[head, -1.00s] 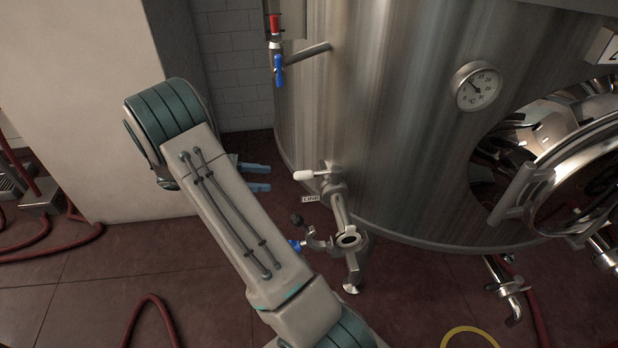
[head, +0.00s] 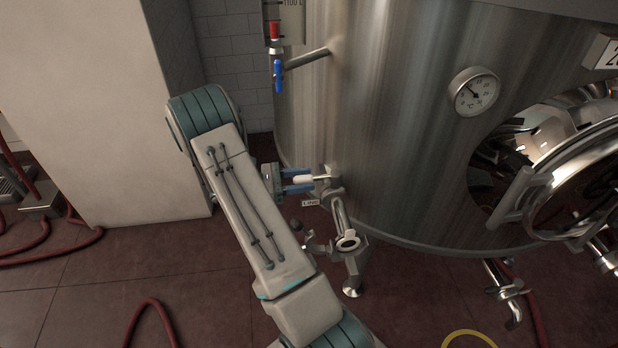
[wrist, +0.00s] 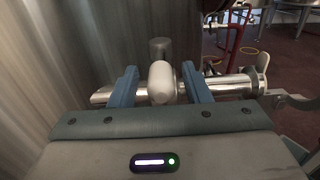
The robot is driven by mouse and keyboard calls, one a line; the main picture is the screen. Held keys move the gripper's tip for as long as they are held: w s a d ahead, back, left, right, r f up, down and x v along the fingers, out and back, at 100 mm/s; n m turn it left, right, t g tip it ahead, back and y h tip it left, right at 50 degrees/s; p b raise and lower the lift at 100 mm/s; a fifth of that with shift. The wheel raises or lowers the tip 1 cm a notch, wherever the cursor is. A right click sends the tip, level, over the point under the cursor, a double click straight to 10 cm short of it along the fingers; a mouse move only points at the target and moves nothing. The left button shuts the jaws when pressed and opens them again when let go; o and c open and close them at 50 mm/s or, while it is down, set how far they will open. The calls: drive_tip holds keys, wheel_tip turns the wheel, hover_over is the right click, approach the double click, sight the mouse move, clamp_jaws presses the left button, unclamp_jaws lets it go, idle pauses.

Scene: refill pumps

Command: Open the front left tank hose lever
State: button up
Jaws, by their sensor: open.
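The hose lever (head: 303,180) has a white rounded handle and sits on a metal valve (head: 327,183) low on the left front of the steel tank (head: 390,130). My gripper (head: 299,181) is open, with its two blue fingers on either side of the white handle. In the wrist view the handle's white end (wrist: 162,82) stands between the two fingers (wrist: 166,88), with a visible gap on at least the left side. A shiny pipe (wrist: 235,88) runs crosswise behind the fingers.
A pipe with an open end (head: 348,241) hangs below the valve, near a tank leg (head: 353,276). A blue-handled valve (head: 278,75) is higher on the tank. An open round hatch (head: 580,180) is at right. A pale wall block (head: 110,110) stands at left. Red hoses (head: 150,310) lie on the floor.

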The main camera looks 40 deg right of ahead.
drive_tip(key=shift+x, duration=1)
clamp_jaws()
